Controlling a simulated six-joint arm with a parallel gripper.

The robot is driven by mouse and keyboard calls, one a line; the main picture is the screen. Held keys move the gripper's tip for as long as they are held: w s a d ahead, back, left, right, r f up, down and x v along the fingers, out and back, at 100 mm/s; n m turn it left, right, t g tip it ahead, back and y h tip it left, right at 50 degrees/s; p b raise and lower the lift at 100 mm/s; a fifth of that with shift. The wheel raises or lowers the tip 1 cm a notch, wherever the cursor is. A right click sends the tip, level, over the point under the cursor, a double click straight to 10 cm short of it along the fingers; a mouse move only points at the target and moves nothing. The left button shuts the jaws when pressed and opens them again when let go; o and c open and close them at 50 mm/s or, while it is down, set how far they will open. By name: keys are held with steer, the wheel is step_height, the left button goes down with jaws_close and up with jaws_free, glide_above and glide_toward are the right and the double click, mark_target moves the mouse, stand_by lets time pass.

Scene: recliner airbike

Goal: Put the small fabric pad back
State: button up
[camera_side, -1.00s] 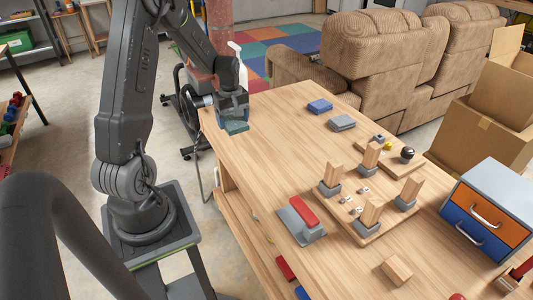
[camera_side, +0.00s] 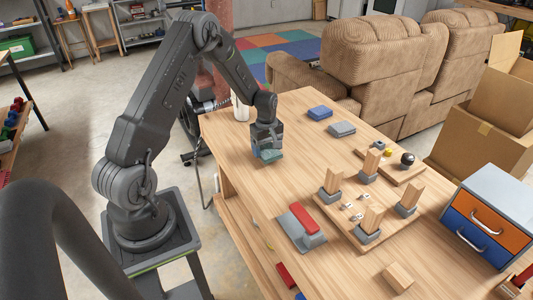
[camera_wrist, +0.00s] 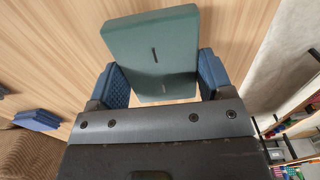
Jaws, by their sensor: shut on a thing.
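A small teal-green pad (camera_side: 268,155) is between the jaws of my gripper (camera_side: 266,145), low over the left part of the wooden table. In the wrist view the pad (camera_wrist: 152,50) is a flat rounded block with two dark slits, gripped at its sides by the blue textured fingers (camera_wrist: 165,84). I cannot tell whether the pad touches the table. A blue pad (camera_side: 320,113) and a grey pad (camera_side: 342,129) lie behind and to the right, with bare wood between them and my gripper.
A board with upright wooden blocks (camera_side: 362,226) stands to the right. A grey and red tool (camera_side: 301,228) lies in front, and a drawer box (camera_side: 490,215) at the right edge. A white bottle (camera_side: 240,107) stands by the back left corner. The table's middle is clear.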

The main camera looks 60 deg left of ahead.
steer(key=shift+f, duration=1.25)
steer(key=shift+f, duration=0.1)
steer(key=o, duration=1)
